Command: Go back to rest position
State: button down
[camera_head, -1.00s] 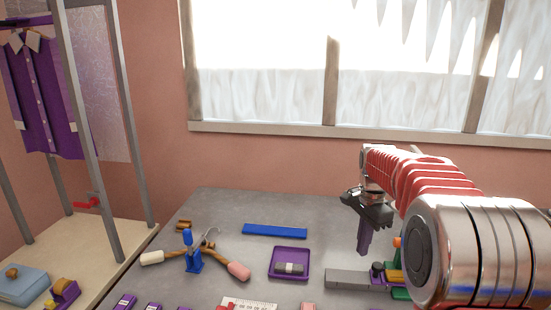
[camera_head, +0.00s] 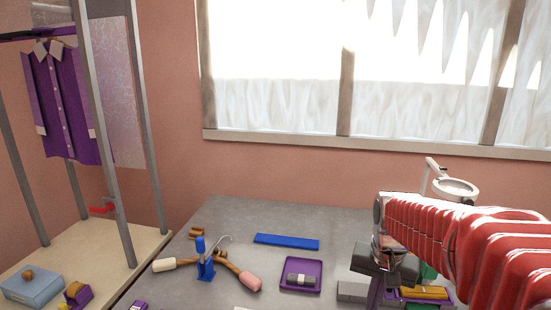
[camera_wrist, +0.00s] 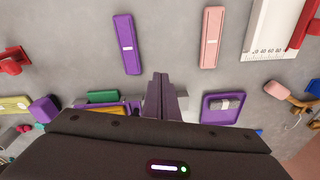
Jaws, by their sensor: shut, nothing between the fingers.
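My gripper (camera_head: 377,292) hangs at the right side of the grey table (camera_head: 340,222) in the head view, below my red ribbed arm. In the wrist view my gripper (camera_wrist: 161,97) points over the table with its two purple fingers together and nothing between them. In the wrist view the fingertips lie between a purple tray holding a grey item and a tray with green and yellow items. How high the fingers are above the table I cannot tell.
A purple tray (camera_head: 288,289), a blue bar (camera_head: 286,242), a blue stand (camera_head: 206,269) and wooden-handled tools lie on the table. A white magnifier lamp (camera_head: 455,187) stands behind my arm. A purple gown (camera_head: 62,105) hangs on a rack at left. The table's back middle is clear.

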jog(key=s+a+r+n+t, duration=0.2)
jog(key=s+a, duration=0.1)
jog(key=s, duration=0.5)
jog(key=s+a+r+n+t, duration=0.2)
jog(key=s+a+n, duration=0.1)
jog(key=s, duration=0.6)
jog(key=shift+s+a+r, duration=0.15)
jog(key=shift+a+r, duration=0.15)
